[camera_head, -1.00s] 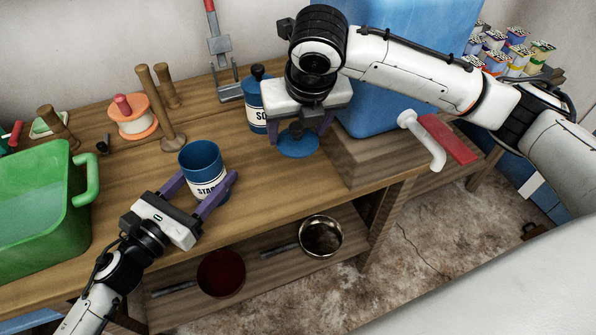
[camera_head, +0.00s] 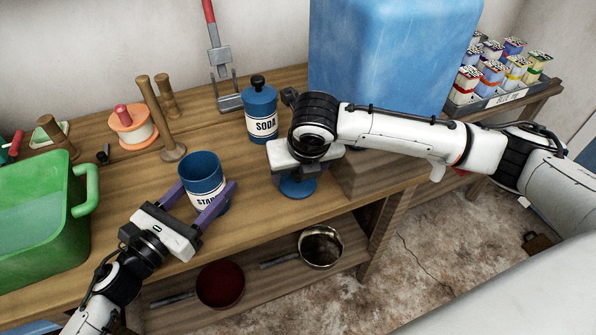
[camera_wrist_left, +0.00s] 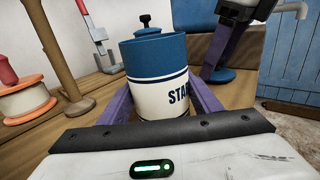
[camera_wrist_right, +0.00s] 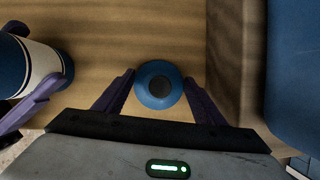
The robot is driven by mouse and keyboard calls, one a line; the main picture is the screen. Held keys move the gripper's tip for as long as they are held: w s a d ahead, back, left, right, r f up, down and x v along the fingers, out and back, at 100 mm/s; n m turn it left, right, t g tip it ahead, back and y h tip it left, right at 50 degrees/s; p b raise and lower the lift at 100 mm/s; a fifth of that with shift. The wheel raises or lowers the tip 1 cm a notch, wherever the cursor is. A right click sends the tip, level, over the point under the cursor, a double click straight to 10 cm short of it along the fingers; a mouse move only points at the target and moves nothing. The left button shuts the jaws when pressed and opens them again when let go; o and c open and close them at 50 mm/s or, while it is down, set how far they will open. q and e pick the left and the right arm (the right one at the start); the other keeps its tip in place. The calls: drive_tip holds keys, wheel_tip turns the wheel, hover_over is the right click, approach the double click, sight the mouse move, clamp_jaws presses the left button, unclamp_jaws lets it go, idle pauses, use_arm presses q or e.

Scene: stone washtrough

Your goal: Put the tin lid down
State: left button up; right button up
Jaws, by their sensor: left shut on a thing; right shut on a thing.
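The blue tin lid (camera_head: 298,187), round with a dark knob, is low over the front of the wooden bench, right of the open tin. I cannot tell if it touches the wood. My right gripper (camera_head: 306,160) is above it and shut on it; the lid also shows between the fingers in the right wrist view (camera_wrist_right: 158,97). The open blue-and-white tin (camera_head: 203,173), its label partly hidden, stands upright on the bench. My left gripper (camera_head: 200,199) is shut on this tin, one finger on each side, as in the left wrist view (camera_wrist_left: 160,85).
A lidded SODA tin (camera_head: 261,115) stands behind. A large blue container (camera_head: 390,60) and a raised wooden block (camera_head: 375,178) bound the right side. A green tub (camera_head: 40,210) is at left. Wooden pegs and an orange spool (camera_head: 133,128) stand at the back left. Pans lie below.

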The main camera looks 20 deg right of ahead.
drive_tip(key=o, duration=1)
drive_tip(key=shift+f, duration=0.15)
drive_tip(key=v, duration=1.2)
drive_tip(key=shift+r, duration=0.25)
drive_tip(key=shift+w, duration=0.1)
use_arm(q)
drive_tip(key=o, duration=1.3)
